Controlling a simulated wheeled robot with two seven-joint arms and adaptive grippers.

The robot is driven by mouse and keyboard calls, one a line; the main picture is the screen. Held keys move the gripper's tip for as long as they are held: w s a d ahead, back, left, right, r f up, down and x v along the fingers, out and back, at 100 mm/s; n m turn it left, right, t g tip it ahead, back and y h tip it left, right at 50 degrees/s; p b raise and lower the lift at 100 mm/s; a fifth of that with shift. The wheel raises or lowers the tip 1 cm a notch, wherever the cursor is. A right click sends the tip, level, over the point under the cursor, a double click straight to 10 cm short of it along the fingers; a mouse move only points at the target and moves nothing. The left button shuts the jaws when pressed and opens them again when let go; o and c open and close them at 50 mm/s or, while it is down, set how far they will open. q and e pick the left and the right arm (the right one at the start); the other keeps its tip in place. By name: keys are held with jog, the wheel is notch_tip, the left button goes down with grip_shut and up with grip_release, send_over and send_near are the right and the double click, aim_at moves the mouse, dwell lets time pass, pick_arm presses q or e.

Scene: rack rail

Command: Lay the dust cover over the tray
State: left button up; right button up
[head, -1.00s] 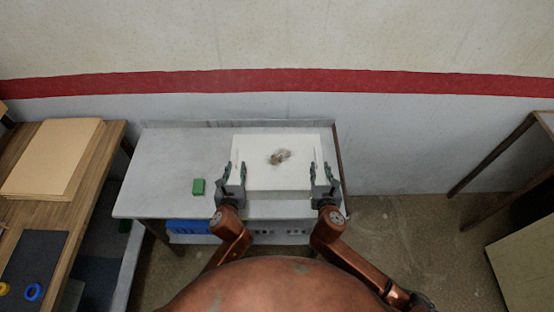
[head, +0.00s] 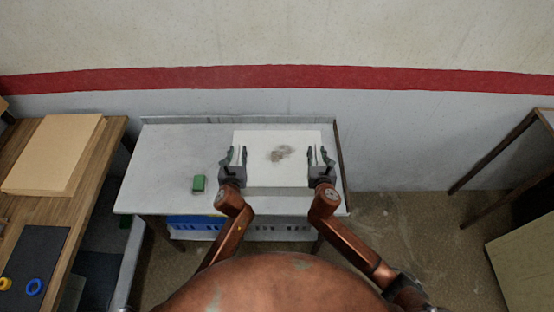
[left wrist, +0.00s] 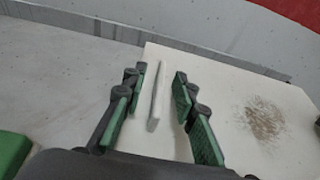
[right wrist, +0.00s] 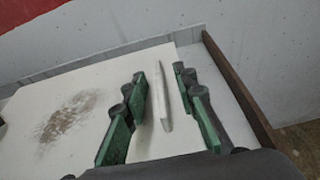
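A flat white panel (head: 262,170) with a brownish smudge, which I take for the dust cover, lies level at the right part of the grey table. I cannot make out a separate tray; a thin grey band shows along the panel's front edge. My left gripper (head: 233,155) is at its left edge, fingers open on either side of a thin white raised strip (left wrist: 156,100), apart from it. My right gripper (head: 321,155) is at its right edge, likewise open around a matching strip (right wrist: 161,100). The fingers and wrists hide parts of the side edges.
A green block (head: 198,184) sits on the table (head: 165,165) left of the panel; that side is otherwise clear. A blue bin (head: 190,223) is below. A wooden bench (head: 85,185) stands at far left. A wall is behind the table.

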pick_arm(q)
jog(key=shift+c, duration=0.4)
pick_arm(e)
jog(key=shift+c, duration=0.4)
pick_arm(q)
grip_shut()
pick_arm(e)
grip_shut()
